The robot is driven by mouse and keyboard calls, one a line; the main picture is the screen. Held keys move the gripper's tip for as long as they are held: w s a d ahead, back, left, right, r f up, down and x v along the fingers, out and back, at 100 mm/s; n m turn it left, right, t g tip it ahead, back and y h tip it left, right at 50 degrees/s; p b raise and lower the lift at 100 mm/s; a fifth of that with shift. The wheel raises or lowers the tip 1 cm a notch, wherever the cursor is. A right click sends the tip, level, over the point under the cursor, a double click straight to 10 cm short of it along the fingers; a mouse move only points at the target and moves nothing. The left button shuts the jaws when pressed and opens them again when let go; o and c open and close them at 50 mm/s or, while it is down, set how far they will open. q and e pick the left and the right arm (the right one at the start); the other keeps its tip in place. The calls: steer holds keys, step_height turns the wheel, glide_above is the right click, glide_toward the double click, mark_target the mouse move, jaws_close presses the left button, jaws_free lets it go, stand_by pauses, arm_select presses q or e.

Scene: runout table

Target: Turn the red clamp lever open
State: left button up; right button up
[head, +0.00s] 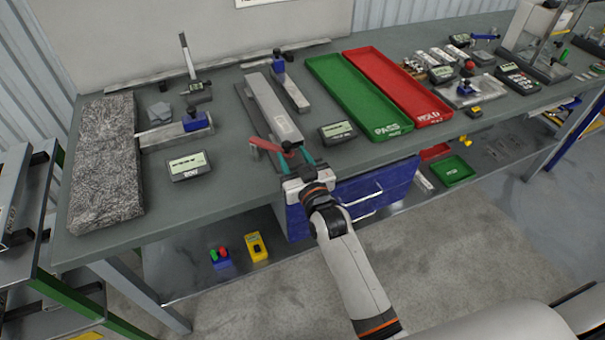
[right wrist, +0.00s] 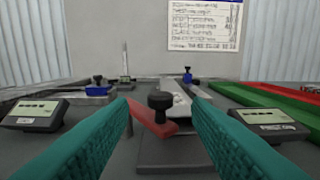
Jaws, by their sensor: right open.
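The red clamp lever (head: 266,146) sits at the near end of a long grey metal bar fixture (head: 270,105) on the table. In the right wrist view the red lever (right wrist: 150,121) slants from the base of a black knob (right wrist: 160,103) up and to the left, passing close to the left fingertip. My right gripper (head: 294,157) is open at the near end of the fixture, its teal fingers on either side of the knob. I cannot tell whether a finger touches the lever. My left gripper is not in view.
A small display box (head: 337,132) stands right of the fixture and another (head: 189,166) left of it. The green PASS tray (head: 350,90) and red HOLD tray (head: 395,85) lie further right. A rough stone slab (head: 105,165) is at the left end.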

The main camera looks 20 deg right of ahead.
steer(key=s, duration=0.6)
steer(key=shift+s+d+b, duration=0.3)
steer(key=shift+s+b, duration=0.05)
steer(key=shift+b, duration=0.05)
steer(key=shift+r, duration=0.1)
